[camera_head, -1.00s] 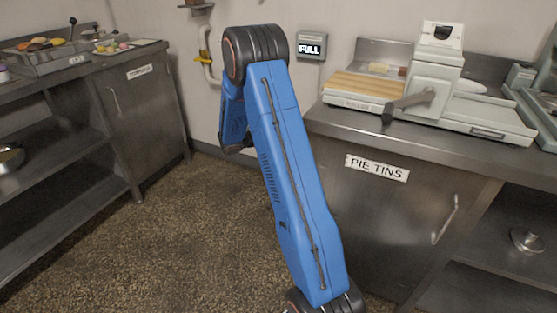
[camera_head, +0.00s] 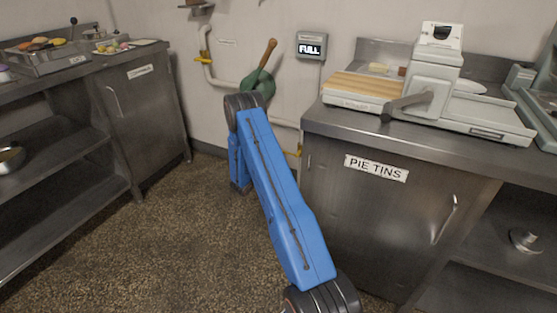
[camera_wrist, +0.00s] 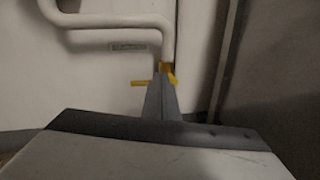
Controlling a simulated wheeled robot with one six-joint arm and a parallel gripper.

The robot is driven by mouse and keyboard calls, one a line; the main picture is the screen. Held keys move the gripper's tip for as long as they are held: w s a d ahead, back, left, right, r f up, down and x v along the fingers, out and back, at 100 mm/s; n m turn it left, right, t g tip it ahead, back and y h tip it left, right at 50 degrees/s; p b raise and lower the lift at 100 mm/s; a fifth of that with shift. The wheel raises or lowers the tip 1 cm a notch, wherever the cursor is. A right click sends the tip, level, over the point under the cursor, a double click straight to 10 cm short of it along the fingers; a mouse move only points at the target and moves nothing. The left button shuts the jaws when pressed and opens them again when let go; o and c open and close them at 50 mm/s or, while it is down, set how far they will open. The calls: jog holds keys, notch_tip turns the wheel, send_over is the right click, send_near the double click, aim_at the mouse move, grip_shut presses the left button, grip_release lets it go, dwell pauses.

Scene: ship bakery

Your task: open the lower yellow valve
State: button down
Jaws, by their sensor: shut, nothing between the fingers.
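The lower yellow valve shows in the wrist view as a yellow handle (camera_wrist: 141,83) sticking out to the left, with more yellow on the pale vertical pipe. In the head view a small bit of yellow (camera_head: 299,150) shows low by the left side of the pie tins cabinet. My gripper (camera_wrist: 162,78) is shut and empty, its grey fingers pointing at the valve and covering part of it. I cannot tell whether they touch. In the head view my gripper is hidden behind my blue arm. A higher yellow valve (camera_head: 202,59) sits on the wall pipe further left.
The pie tins cabinet (camera_head: 375,225) stands close on the right of my arm. The speckled floor (camera_head: 175,230) on the left is clear.

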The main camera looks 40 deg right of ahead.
notch_tip(320, 180, down, 12)
jog(key=w+n+t, duration=0.2)
jog(key=n+t, duration=0.1)
jog(key=shift+w+a+n+y, duration=0.2)
jog(key=shift+a+n+y, duration=0.05)
jog(key=shift+n+y, duration=0.15)
jog(key=w+d+r, duration=0.4)
jog(key=d, duration=0.6)
jog(key=shift+r, duration=0.15)
jog(key=shift+w, duration=0.15)
